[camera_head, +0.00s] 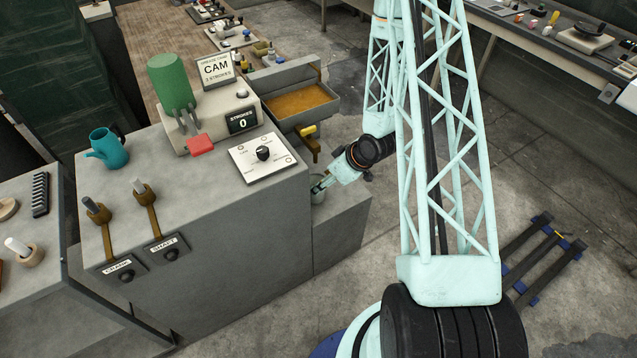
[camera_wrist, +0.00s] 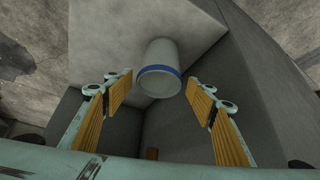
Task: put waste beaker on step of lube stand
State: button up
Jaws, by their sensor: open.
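The waste beaker (camera_wrist: 160,56), a pale grey cup with a blue band at its rim, stands on the light grey step (camera_wrist: 100,35) of the lube stand in the wrist view. My gripper (camera_wrist: 160,88) is open, with its yellow-padded fingers to either side of the beaker's rim end. Clear gaps show between both fingers and the beaker. In the head view the beaker (camera_head: 319,195) is small and partly hidden by my gripper (camera_head: 321,184). The step (camera_head: 345,218) is the low ledge at the right side of the lube stand (camera_head: 230,245).
A yellow-brown spout (camera_head: 311,140) and an oil tray (camera_head: 300,102) stick out above and behind the beaker. The stand's top carries a green cylinder (camera_head: 170,85), a teal jug (camera_head: 107,148) and a dial panel (camera_head: 263,157). The front part of the step is bare.

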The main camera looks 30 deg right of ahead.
jog(key=p+v, duration=0.1)
jog(key=v, duration=0.5)
jog(key=shift+r, duration=0.2)
dwell(0.6)
notch_tip(320, 180, up, 18)
jog(key=w+d+g+h, duration=0.1)
jog(key=h, duration=0.2)
jog(key=s+a+r+m+h, duration=0.1)
jog(key=s+a+r, duration=0.15)
jog(key=r, duration=0.55)
jog(key=s+a+r+m+h, duration=0.1)
jog(key=s+a+r, duration=0.15)
jog(key=r, duration=0.65)
jog(key=s+a+r+m, duration=0.2)
jog(key=s+a+r, duration=0.6)
jog(key=s+r, duration=0.4)
jog(key=s+a+r+y, duration=0.1)
jog(key=s+a+r, duration=0.2)
jog(key=s, duration=0.5)
jog(key=s+a+r+g+y, duration=0.1)
jog(key=s+a+r, duration=0.2)
jog(key=s+a, duration=0.3)
jog(key=s, duration=0.3)
jog(key=shift+s+a+r+m, duration=0.2)
jog(key=shift+a+r+m, duration=0.05)
jog(key=shift+r+m, duration=0.1)
